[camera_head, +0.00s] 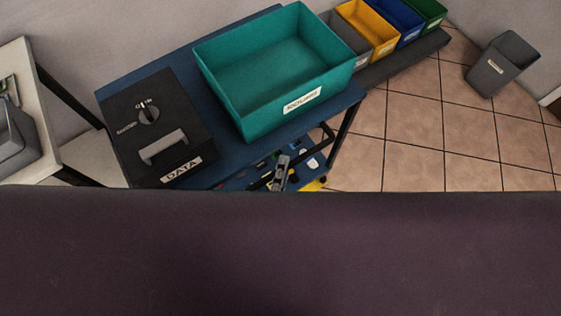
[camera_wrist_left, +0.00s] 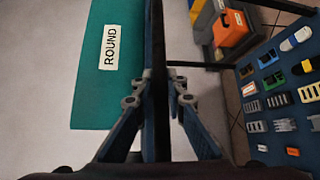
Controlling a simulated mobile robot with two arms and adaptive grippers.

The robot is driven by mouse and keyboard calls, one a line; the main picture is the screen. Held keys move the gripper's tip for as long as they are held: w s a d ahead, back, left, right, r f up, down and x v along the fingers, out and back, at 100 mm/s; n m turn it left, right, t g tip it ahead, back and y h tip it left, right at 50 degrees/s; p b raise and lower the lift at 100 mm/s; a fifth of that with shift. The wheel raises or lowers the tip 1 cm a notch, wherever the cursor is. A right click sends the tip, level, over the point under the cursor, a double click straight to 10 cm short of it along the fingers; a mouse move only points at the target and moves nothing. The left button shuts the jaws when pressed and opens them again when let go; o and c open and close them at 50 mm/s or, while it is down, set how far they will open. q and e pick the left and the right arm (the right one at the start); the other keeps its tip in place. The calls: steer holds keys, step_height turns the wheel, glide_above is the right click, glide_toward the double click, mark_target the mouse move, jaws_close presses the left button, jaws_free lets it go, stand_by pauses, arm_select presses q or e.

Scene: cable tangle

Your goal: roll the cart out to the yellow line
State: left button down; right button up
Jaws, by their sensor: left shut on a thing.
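The cart (camera_head: 226,122) has a blue top and a black frame. It carries a teal bin (camera_head: 214,94) and a black box (camera_head: 190,124) marked DATA. My left gripper (camera_head: 281,165) is at the cart's near side. In the left wrist view my left gripper (camera_wrist_left: 158,95) is shut on a black bar (camera_wrist_left: 158,45), which looks like the cart's handle. The teal bin (camera_wrist_left: 90,90), marked ROUND, hangs over to the left there. A small yellow patch (camera_head: 315,185) shows low beside the cart; I cannot tell if it is the yellow line. My right gripper is not in view.
A pale table (camera_head: 25,60) stands to the left. Coloured bins (camera_head: 375,30) line the wall behind, and a grey waste bin (camera_head: 500,65) stands far right. Tiled floor (camera_head: 420,130) is clear on the right. A blue board (camera_wrist_left: 280,100) holds small connectors. A dark surface blocks the lower head view.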

arm_select(q)
steer(key=shift+f, duration=0.1)
steer(key=c, duration=1.9)
jaws_free()
steer(key=shift+c, duration=0.2)
steer(key=v, duration=0.7)
steer(key=shift+s, duration=0.25)
